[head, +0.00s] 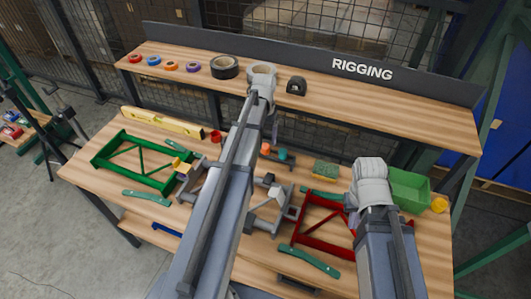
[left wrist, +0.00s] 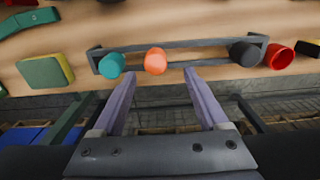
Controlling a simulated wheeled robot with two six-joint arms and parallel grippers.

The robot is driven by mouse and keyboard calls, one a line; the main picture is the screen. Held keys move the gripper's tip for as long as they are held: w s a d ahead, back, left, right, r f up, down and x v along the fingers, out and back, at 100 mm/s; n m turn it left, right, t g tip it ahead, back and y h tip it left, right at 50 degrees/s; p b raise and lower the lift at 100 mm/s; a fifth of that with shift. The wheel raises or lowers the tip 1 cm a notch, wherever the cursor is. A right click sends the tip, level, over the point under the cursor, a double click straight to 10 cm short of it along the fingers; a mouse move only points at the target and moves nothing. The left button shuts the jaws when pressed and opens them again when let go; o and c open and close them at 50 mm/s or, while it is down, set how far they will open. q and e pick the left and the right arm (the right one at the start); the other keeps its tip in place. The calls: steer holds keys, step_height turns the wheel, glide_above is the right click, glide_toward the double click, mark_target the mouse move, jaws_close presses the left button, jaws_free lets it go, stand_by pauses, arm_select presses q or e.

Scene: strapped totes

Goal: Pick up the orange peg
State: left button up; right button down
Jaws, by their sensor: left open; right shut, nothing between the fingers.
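In the left wrist view the orange peg (left wrist: 155,61) sits in a dark rack (left wrist: 190,43), between the teal peg (left wrist: 111,65) and a black peg (left wrist: 244,53). My left gripper (left wrist: 159,73) is open and empty. Its fingertips show on either side of the orange peg's line, apart from it. In the head view my left arm covers part of the rack. My right gripper (head: 353,219) is shut and empty near the red frame, mostly hidden by its wrist.
A red cup (left wrist: 280,57) stands by the black peg's end of the rack. A green-yellow sponge (head: 326,169), a green bin (head: 409,190), a red frame (head: 297,238) and a green frame (head: 104,150) lie around. A shelf (head: 335,95) with tape rolls overhangs the back.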

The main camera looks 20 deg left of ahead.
mark_target(265, 146)
steer(key=shift+f, duration=0.1)
arm_select(q)
steer(key=f+b, duration=0.5)
steer(key=shift+s+d+f, duration=0.1)
steer(key=shift+s+d, duration=0.15)
steer(key=shift+d, duration=0.05)
arm_select(e)
step_height(265, 146, down, 5)
steer(key=shift+f, duration=0.1)
arm_select(q)
jaws_close()
